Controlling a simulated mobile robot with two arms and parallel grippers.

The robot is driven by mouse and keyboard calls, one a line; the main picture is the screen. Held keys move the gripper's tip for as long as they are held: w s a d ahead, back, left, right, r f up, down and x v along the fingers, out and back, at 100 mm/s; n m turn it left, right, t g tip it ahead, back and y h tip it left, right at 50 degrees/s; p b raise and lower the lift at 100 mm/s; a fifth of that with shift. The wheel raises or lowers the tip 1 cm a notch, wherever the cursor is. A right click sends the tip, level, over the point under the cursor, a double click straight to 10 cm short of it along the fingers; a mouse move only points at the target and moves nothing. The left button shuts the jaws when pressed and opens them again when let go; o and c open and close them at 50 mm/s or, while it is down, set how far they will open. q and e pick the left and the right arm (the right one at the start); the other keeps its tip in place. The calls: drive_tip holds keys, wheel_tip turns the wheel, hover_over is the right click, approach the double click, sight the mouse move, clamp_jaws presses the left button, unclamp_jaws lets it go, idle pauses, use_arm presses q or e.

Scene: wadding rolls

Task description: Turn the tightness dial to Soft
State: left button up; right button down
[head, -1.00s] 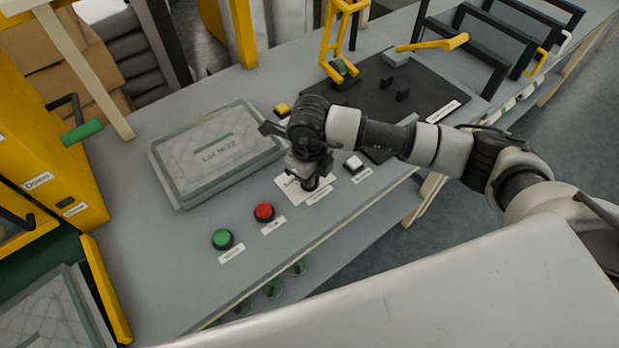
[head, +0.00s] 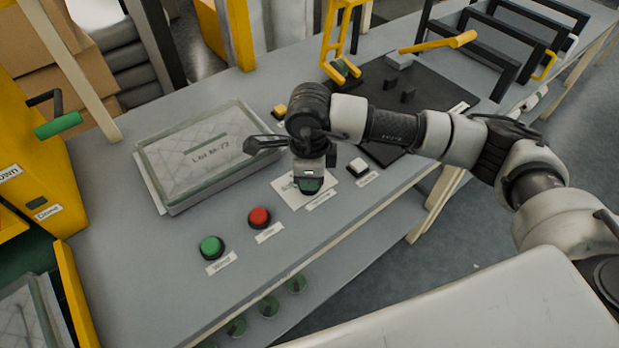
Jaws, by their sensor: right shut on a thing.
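The tightness dial (head: 310,185) shows as a small dark green part under my right gripper, on a white printed plate (head: 283,190) on the grey bench. My right gripper (head: 309,180) points down over it and is shut on the dial. The gripper hides most of the dial, so its pointer cannot be read. The plate's print is partly covered and too small to read. My left gripper is not in view.
A red button (head: 259,217) and a green button (head: 211,247) are left of the dial, a white button (head: 358,167) right of it. A clear-lidded tray (head: 205,155) lies behind. A black mat (head: 430,88) and yellow-handled lever (head: 440,43) are further right.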

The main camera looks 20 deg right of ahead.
idle(0.3)
drive_tip(key=c, duration=1.1)
unclamp_jaws()
drive_tip(key=shift+c, duration=0.2)
wheel_tip(320, 180, up, 11)
drive_tip(key=shift+f, duration=0.1)
